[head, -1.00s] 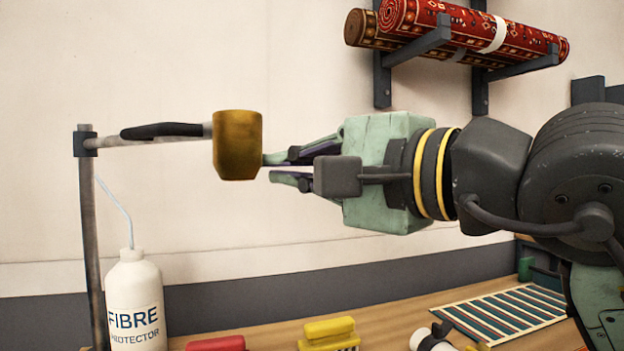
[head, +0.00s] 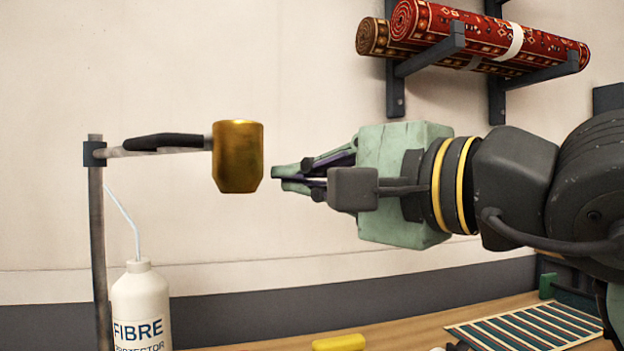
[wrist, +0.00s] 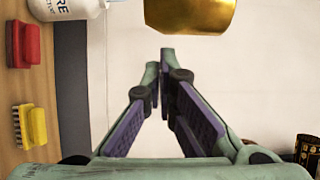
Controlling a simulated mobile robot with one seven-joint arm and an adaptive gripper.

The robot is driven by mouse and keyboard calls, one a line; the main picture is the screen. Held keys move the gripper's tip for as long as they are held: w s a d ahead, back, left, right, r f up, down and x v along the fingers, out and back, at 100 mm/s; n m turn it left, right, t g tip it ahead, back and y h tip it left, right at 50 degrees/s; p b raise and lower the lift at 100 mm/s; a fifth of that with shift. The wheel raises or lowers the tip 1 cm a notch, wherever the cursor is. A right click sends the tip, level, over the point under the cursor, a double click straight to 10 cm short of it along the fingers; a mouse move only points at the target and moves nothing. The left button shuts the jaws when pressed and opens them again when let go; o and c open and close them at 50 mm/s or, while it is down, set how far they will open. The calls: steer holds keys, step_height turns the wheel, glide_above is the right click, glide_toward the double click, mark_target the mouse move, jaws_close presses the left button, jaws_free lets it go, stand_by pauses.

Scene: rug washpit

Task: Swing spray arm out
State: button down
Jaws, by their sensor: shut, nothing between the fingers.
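The spray arm (head: 180,146) is a grey bar with a black grip, reaching right from an upright post (head: 98,240). A brass spray head (head: 238,157) hangs at its right end. The brass head also shows at the top of the wrist view (wrist: 190,14). My gripper (head: 277,178) is just right of the brass head in the head view, pointing left at it, with a small gap between. Its fingers are closed together and empty, and they also show in the wrist view (wrist: 160,60). The black grip lies beyond the brass head from my gripper.
A white fibre protector bottle (head: 140,305) stands by the post. A yellow brush (head: 338,343) and a striped rug (head: 525,325) lie on the bench. A red brush (wrist: 22,44) shows in the wrist view. Rolled rugs (head: 490,35) rest on a wall rack above.

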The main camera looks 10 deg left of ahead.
steer(key=b+v, duration=0.1)
steer(key=v, duration=0.8)
steer(key=shift+s+f+b, duration=0.2)
steer(key=shift+s+b, duration=0.15)
steer(key=shift+b, duration=0.05)
